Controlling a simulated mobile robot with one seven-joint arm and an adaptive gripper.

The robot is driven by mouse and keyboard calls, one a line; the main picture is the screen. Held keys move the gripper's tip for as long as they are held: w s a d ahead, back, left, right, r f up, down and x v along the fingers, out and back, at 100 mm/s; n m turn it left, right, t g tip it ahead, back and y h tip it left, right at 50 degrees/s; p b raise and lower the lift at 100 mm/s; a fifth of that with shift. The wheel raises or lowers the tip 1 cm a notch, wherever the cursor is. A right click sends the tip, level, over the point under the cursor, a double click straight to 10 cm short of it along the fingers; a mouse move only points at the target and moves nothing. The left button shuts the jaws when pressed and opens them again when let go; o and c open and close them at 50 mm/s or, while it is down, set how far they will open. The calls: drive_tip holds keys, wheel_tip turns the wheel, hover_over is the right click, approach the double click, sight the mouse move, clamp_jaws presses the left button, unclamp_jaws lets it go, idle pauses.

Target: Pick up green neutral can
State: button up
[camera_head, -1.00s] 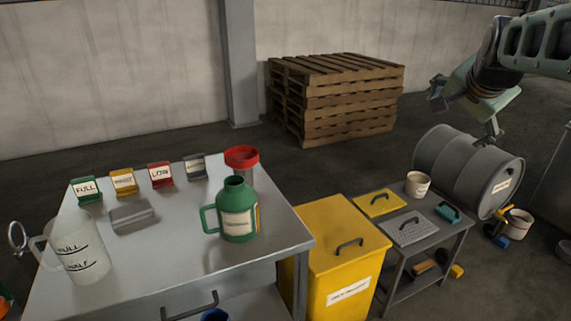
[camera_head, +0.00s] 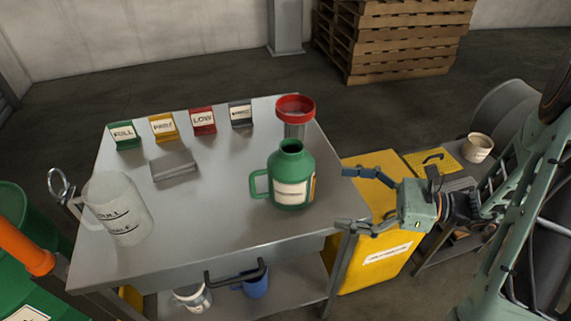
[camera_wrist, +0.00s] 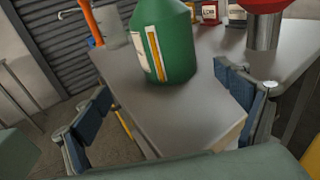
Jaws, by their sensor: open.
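The green can (camera_head: 291,176) stands upright near the right edge of the grey metal table. It has a narrow neck, a handle on its left side and a pale label. My gripper (camera_head: 341,198) is open and empty just right of the can, its two fingers pointing left toward it without touching. In the wrist view the can (camera_wrist: 165,45) is ahead, at the top centre, beyond the open fingers (camera_wrist: 168,112). The can's top is cut off in that view.
A red-rimmed funnel or cup (camera_head: 295,108) stands close behind the can. Label stands (camera_head: 202,121) line the table's back, with a grey block (camera_head: 174,167) before them. A clear jug (camera_head: 117,208) is at left. A yellow bin (camera_head: 372,262) stands below my gripper.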

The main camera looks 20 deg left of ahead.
sight(289, 177)
drive_tip(key=shift+w+a+r+m+t+y, duration=0.15)
drive_tip(key=shift+a+m+t+y, duration=0.1)
drive_tip(key=shift+a, duration=0.15)
drive_tip(key=shift+w+a+r+m+t+y, duration=0.15)
drive_tip(key=shift+a+m+y, duration=0.1)
drive_tip(key=shift+a, duration=0.1)
drive_tip(key=a, duration=0.7)
drive_tip(key=a+b, duration=0.1)
drive_tip(key=a, duration=0.3)
drive_tip(key=shift+w, duration=0.3)
drive_tip(key=shift+d, duration=0.1)
drive_tip(key=shift+c, duration=0.5)
drive_tip(key=shift+r, duration=0.15)
drive_tip(key=c, duration=2)
drive_tip(key=shift+o, duration=0.2)
